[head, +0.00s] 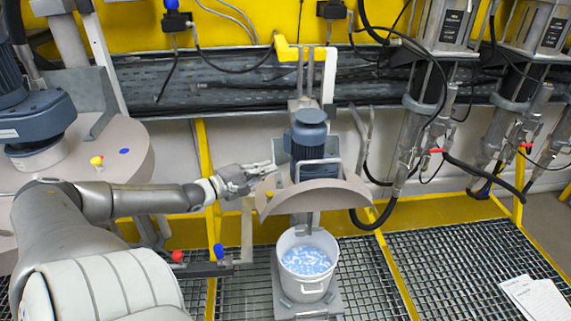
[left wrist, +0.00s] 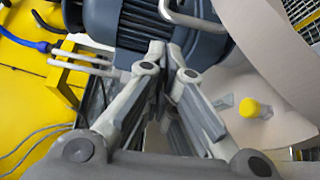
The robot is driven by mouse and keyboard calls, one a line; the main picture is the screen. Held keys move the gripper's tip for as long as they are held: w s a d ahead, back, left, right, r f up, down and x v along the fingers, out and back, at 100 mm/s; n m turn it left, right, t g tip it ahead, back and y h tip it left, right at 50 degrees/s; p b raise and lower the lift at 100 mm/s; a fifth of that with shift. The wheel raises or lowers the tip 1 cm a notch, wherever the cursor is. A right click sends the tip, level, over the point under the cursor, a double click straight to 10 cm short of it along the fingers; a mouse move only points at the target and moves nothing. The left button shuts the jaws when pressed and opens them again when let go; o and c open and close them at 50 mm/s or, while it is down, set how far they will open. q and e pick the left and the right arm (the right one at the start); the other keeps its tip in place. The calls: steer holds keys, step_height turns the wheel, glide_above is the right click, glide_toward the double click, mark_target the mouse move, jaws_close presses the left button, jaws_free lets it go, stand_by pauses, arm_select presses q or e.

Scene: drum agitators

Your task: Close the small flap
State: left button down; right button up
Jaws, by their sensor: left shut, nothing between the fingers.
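The small flap appears to be the beige curved panel (head: 322,196) in front of the blue motor (head: 309,136), above a bucket (head: 306,285). It looks tilted up, but its exact angle is hard to tell. In the left wrist view the beige panel (left wrist: 275,45) curves along the right side. My left gripper (head: 272,168) is just left of the motor, above the cover's left edge. In the left wrist view its fingers (left wrist: 170,55) are together and empty, close to the motor (left wrist: 115,20). Contact cannot be told. My right gripper is not in view.
A yellow knob (left wrist: 250,107) sits on the beige cover beside the fingers. A metal handle (head: 318,162) stands before the motor. A larger motor (head: 35,115) on a beige lid is at left. Hoses and mixers (head: 420,110) are at right. The grating (head: 460,265) at front right is largely clear.

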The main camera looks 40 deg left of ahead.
mark_target(295, 158)
arm_select(q)
steer(key=w, duration=0.1)
steer(key=w+b, duration=0.1)
steer(key=w, duration=0.1)
steer(key=w+b, duration=0.1)
steer(key=w, duration=0.1)
steer(key=shift+d+f, duration=0.2)
steer(key=shift+d, duration=0.1)
steer(key=shift+w+d+f, duration=0.1)
steer(key=shift+w+d, duration=0.1)
steer(key=shift+w, duration=0.85)
